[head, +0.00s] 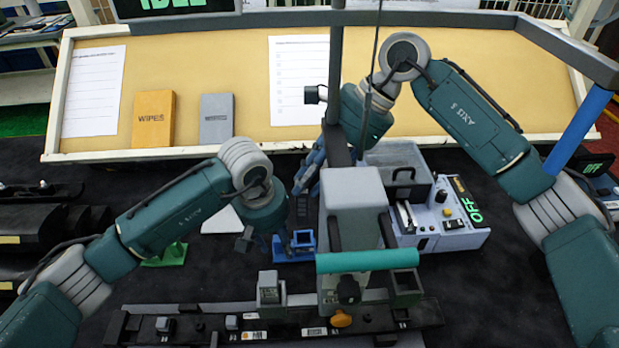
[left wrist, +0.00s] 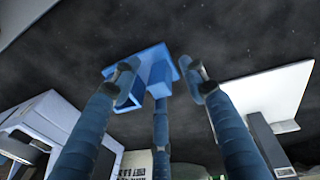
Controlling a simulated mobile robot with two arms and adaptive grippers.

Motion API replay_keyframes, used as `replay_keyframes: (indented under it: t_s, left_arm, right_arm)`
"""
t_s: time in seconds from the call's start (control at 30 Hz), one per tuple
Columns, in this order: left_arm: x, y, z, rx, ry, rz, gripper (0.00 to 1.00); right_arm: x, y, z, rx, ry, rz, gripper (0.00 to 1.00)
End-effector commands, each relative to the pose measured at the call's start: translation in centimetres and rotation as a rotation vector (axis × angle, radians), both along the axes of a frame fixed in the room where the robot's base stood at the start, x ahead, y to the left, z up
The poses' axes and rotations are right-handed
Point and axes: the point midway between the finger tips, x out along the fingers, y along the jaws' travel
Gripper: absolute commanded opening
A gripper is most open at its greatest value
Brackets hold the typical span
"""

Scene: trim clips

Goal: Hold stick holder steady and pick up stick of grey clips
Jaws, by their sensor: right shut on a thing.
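The blue stick holder (head: 296,246) stands on the dark table in the head view. It also shows between the fingers in the left wrist view (left wrist: 152,62). My left gripper (head: 264,243) is just left of the holder, fingers spread; in the left wrist view its fingertips (left wrist: 160,76) reach to either side of the holder, and contact is unclear. My right gripper (head: 308,178) is above and behind the holder, partly hidden by my mast. It is shut on a dark narrow piece (head: 302,207), apparently the stick of grey clips, mostly hidden.
A light blue-grey machine marked OFF (head: 450,222) stands right of the holder. A white plate (head: 222,219) and a green stand (head: 166,256) lie to the left. A dark rail fixture (head: 190,325) runs along the front. An angled board (head: 230,80) stands behind.

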Motion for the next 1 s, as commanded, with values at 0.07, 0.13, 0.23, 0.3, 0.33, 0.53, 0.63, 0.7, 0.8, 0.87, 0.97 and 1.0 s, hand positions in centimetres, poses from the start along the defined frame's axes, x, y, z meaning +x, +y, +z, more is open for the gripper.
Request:
replay_keyframes:
  t_s: [0.07, 0.13, 0.23, 0.3, 0.33, 0.53, 0.63, 0.7, 0.8, 0.87, 0.97, 1.0]
  left_arm:
    - [0.0, 0.0, 0.1, 0.000, 0.000, 0.000, 0.43]
    - [0.0, 0.0, 0.4, -0.001, -0.002, 0.000, 0.43]
    - [0.0, 0.1, 1.5, -0.001, -0.005, 0.001, 0.43]
    - [-0.1, 0.4, 2.6, 0.000, -0.005, 0.000, 0.43]
    - [-0.1, 0.4, 3.3, 0.000, -0.007, -0.001, 0.43]
    - [-0.6, 1.0, 7.5, 0.000, -0.005, 0.001, 0.43]
    - [-0.9, 1.2, 9.3, 0.001, -0.004, 0.000, 0.43]
    - [-1.0, 1.3, 10.3, -0.001, -0.003, 0.001, 0.43]
    - [-1.2, 1.5, 11.3, 0.000, -0.001, 0.001, 0.43]
    - [-1.2, 1.5, 11.6, 0.000, 0.000, 0.001, 0.43]
    - [-1.3, 1.5, 11.8, 0.000, 0.001, 0.000, 0.43]
    - [-1.3, 1.5, 11.8, 0.000, 0.001, 0.000, 0.43]
  right_arm:
    - [0.0, 0.0, 0.0, 0.000, 0.000, 0.000, 0.00]
    - [0.0, 0.0, 0.0, 0.000, 0.000, 0.000, 0.00]
    - [0.0, 0.0, 0.0, 0.000, 0.000, 0.000, 0.00]
    - [0.0, 0.0, 0.0, 0.000, 0.000, 0.000, 0.00]
    - [0.0, 0.0, 0.0, 0.000, 0.000, 0.000, 0.00]
    - [0.0, 0.0, 0.0, 0.000, 0.000, 0.000, 0.00]
    - [0.0, 0.0, 0.0, 0.000, 0.000, 0.000, 0.00]
    - [0.0, 0.0, 0.0, 0.000, 0.000, 0.000, 0.00]
    - [0.0, 0.0, 0.0, 0.000, 0.000, 0.000, 0.00]
    - [0.0, 0.0, 0.0, 0.000, 0.000, 0.000, 0.00]
    - [0.0, 0.0, 0.0, 0.000, 0.000, 0.000, 0.00]
    - [0.0, 0.0, 0.0, 0.000, 0.000, 0.000, 0.00]
